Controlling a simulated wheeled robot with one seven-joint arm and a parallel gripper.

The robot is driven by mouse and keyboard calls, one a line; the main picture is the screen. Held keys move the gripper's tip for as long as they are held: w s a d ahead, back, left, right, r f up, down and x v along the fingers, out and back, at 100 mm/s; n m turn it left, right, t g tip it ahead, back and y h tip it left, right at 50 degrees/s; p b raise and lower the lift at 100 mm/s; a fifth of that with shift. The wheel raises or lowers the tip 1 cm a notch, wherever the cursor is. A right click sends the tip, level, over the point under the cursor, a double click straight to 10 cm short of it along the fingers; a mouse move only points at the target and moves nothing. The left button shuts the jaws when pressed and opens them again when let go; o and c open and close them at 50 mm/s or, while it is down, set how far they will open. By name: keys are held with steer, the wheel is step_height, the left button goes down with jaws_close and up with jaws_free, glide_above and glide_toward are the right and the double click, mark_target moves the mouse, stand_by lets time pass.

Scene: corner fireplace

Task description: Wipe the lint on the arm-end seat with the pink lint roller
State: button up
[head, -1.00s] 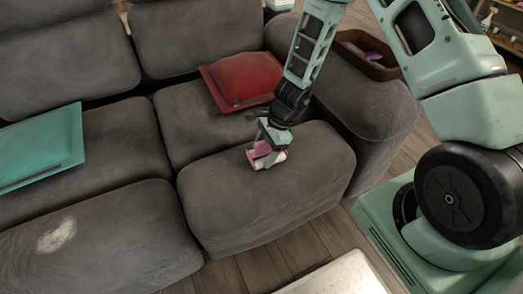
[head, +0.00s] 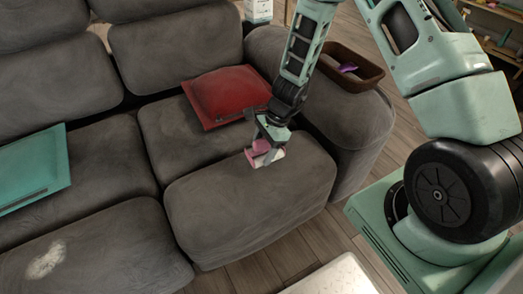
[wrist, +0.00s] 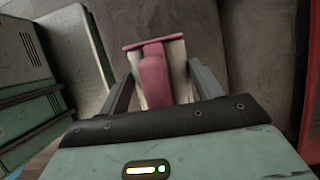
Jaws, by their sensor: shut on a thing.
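The pink lint roller (head: 261,147) has a pink handle and a white roll. My gripper (head: 267,151) is shut on it and holds it low over the arm-end seat (head: 250,205), the grey cushion beside the sofa arm. I cannot tell whether the roll touches the fabric. In the wrist view the roller (wrist: 153,75) sits between the two fingers of my gripper (wrist: 165,75). No lint shows on the visible part of the arm-end seat; the part under the roller is hidden. A pale lint patch (head: 45,260) lies on the seat at the far left.
A red cushion (head: 228,95) lies behind the roller, and a teal cushion (head: 30,170) lies at left. A brown tray (head: 350,68) with a purple item rests on the sofa arm (head: 350,115). A pale table corner (head: 335,278) is at the bottom.

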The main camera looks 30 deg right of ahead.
mark_target(262, 139)
steer(key=shift+r+p, duration=1.65)
steer(key=shift+r, duration=0.45)
